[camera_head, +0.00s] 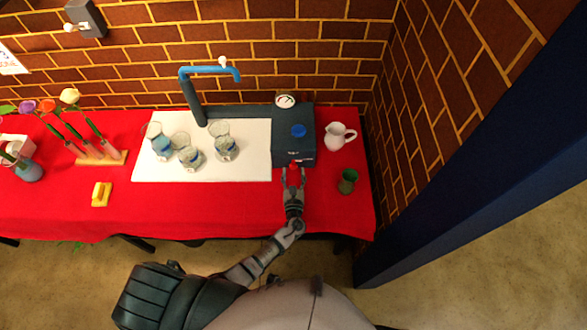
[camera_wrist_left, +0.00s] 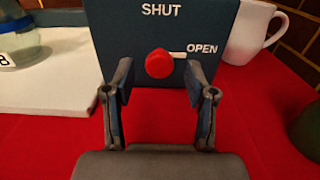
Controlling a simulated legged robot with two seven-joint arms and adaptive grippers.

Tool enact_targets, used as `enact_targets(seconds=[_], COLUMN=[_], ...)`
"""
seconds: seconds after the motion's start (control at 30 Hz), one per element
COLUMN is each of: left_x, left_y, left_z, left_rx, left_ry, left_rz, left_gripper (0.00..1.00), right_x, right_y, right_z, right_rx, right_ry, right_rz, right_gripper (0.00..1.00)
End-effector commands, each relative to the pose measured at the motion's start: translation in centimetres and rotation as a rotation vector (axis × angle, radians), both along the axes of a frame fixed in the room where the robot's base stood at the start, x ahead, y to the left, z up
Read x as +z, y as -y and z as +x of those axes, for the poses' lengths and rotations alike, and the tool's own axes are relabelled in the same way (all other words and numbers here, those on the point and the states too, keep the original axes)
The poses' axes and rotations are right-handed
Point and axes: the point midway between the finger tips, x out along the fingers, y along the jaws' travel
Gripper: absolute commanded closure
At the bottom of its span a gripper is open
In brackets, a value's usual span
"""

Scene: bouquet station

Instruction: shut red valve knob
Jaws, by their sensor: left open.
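The red valve knob (camera_head: 293,165) is on the front of the dark blue box (camera_head: 293,141) on the table. In the left wrist view the red knob (camera_wrist_left: 159,63) has a white pointer that points right, toward the word OPEN; the word SHUT stands above the knob. My left gripper (camera_head: 293,175) is in front of the box, and the left wrist view shows its fingers (camera_wrist_left: 157,82) open, one to each side of the knob in the picture. I cannot see either finger touching the knob. My right gripper is not in view.
A white jug (camera_head: 337,136) stands right of the box, with a green cup (camera_head: 348,181) nearer the front. Several glass beakers stand on the white mat (camera_head: 247,172) to the left, below a blue tap (camera_head: 193,97).

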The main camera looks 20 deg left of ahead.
Motion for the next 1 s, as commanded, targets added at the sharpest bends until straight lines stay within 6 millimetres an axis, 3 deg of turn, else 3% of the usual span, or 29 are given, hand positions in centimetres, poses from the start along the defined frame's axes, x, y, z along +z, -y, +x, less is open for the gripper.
enact_targets(seconds=[0.2, 0.5, 0.73, 1.0], left_x=[0.0, 0.0, 0.0, -0.1], left_y=[-0.6, -0.6, -0.6, -0.6], left_z=[1.9, 2.1, 2.1, 2.1], left_rx=[0.001, 0.0, 0.0, -0.001], left_ry=[0.0, -0.001, -0.001, 0.004], left_rz=[0.0, -0.001, -0.001, -0.019], left_gripper=[0.44, 0.44, 1.0, 1.0], right_x=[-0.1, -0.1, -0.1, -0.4], right_y=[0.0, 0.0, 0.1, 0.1], right_z=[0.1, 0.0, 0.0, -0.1], right_rx=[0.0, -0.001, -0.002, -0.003], right_ry=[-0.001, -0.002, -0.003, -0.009], right_rz=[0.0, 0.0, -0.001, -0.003], right_gripper=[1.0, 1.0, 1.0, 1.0])
